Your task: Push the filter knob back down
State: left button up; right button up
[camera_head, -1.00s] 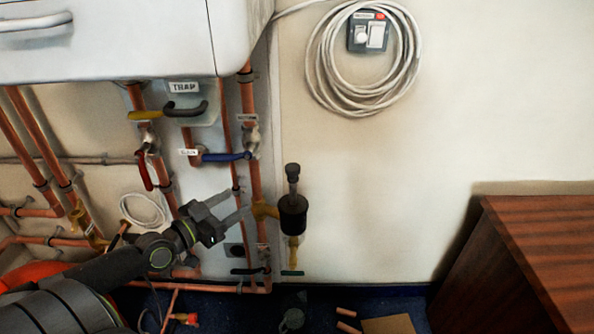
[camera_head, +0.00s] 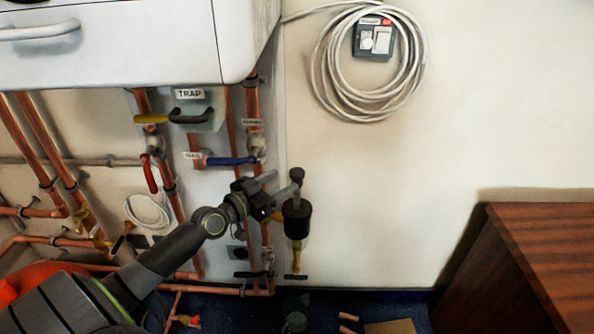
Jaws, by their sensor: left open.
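The filter (camera_head: 297,220) is a black cylinder mounted off the copper pipe, with a brass part below it. Its dark knob (camera_head: 297,174) stands raised above the body on a stem. My left gripper (camera_head: 286,182) is open, with its grey fingers pointing up and right. One finger reaches just under the knob, across the stem, and hides part of it. The other finger ends left of the knob. Whether a finger touches the knob or stem I cannot tell. My right gripper is not in view.
Copper pipes and a blue-handled valve (camera_head: 230,160) are left of the filter. A white boiler casing (camera_head: 110,40) hangs above them. A wooden cabinet (camera_head: 535,260) stands at the right. The wall right of the filter is clear below the coiled cable (camera_head: 325,60).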

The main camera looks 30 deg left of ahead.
aim_at(291, 176)
pick_arm(q)
jog(key=x, duration=0.6)
jog(key=shift+w+d, duration=0.15)
jog(key=shift+w, duration=0.1)
jog(key=shift+c, duration=0.5)
grip_shut()
